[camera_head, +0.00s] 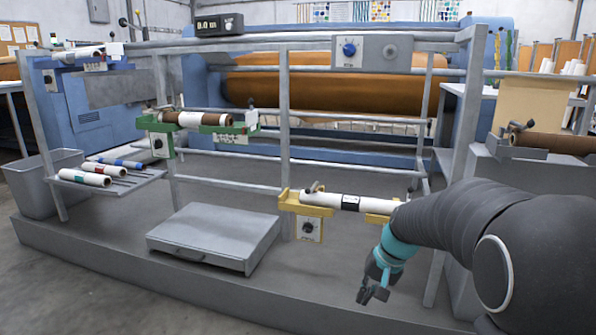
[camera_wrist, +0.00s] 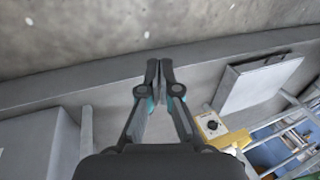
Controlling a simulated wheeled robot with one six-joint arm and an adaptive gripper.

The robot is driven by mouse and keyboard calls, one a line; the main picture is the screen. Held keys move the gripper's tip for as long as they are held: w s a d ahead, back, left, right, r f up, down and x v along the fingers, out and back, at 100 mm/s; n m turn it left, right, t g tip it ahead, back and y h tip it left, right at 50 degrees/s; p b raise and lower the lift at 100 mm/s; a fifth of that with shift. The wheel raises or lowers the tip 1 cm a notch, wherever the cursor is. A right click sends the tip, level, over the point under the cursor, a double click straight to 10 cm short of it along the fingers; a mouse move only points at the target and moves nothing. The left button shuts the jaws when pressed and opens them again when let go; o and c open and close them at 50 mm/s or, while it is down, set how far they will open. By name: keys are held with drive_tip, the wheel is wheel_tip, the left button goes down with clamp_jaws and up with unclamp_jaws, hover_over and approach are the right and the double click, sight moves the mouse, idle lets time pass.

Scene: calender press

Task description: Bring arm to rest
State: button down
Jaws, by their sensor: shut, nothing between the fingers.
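My arm (camera_head: 450,235) reaches in from the right in the head view, bent downward at the teal wrist. My gripper (camera_head: 372,294) hangs low in front of the press frame, right of the yellow roll holder (camera_head: 306,203). In the wrist view my gripper (camera_wrist: 160,66) is shut, its fingertips together and empty. It touches nothing that I can see.
A grey flat box (camera_head: 215,238) sits on the plinth left of the gripper. A green holder (camera_head: 240,126) carries another roll further back. Rolls lie on a side shelf (camera_head: 140,180) beside a grey bin (camera_head: 22,190). Grey rails and posts (camera_head: 284,110) stand behind my gripper.

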drive_tip(key=s+r+n+t+h+p, duration=0.1)
drive_tip(key=s+r, duration=0.5)
drive_tip(key=s, duration=0.6)
drive_tip(key=s+r+n+t+h+p, duration=0.2)
drive_tip(key=s+r, duration=0.4)
drive_tip(key=s, duration=0.7)
drive_tip(key=shift+s+d+r+t+p, duration=0.15)
drive_tip(key=shift+s+t+p, duration=0.1)
drive_tip(key=shift+t+p, duration=0.25)
drive_tip(key=c, duration=1.9)
unclamp_jaws()
